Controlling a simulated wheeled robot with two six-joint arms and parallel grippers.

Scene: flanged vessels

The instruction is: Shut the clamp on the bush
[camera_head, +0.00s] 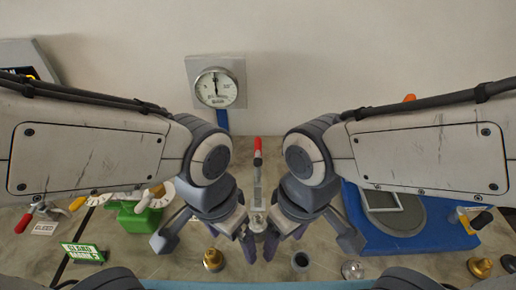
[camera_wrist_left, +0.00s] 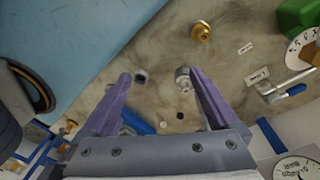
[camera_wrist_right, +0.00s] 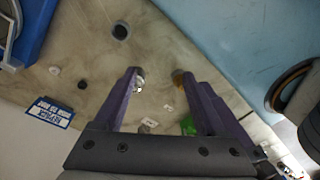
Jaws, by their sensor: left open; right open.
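A clamp with a red-tipped handle (camera_head: 257,150) stands in the middle of the head view, its handle pointing up the picture. Below it is a small silver cylindrical part (camera_head: 258,218), which looks like the bush; I cannot tell whether the clamp is closed around it. My left gripper (camera_head: 207,243) is open, just left of the silver part. My right gripper (camera_head: 310,242) is open, just right of it. In the left wrist view a silver part (camera_wrist_left: 183,80) shows near one finger. In the right wrist view a small shiny piece (camera_wrist_right: 140,86) shows beside a finger.
A brass fitting (camera_head: 213,260), a dark ring (camera_head: 300,261) and a silver fitting (camera_head: 352,270) lie in front. A gauge (camera_head: 216,88) stands behind.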

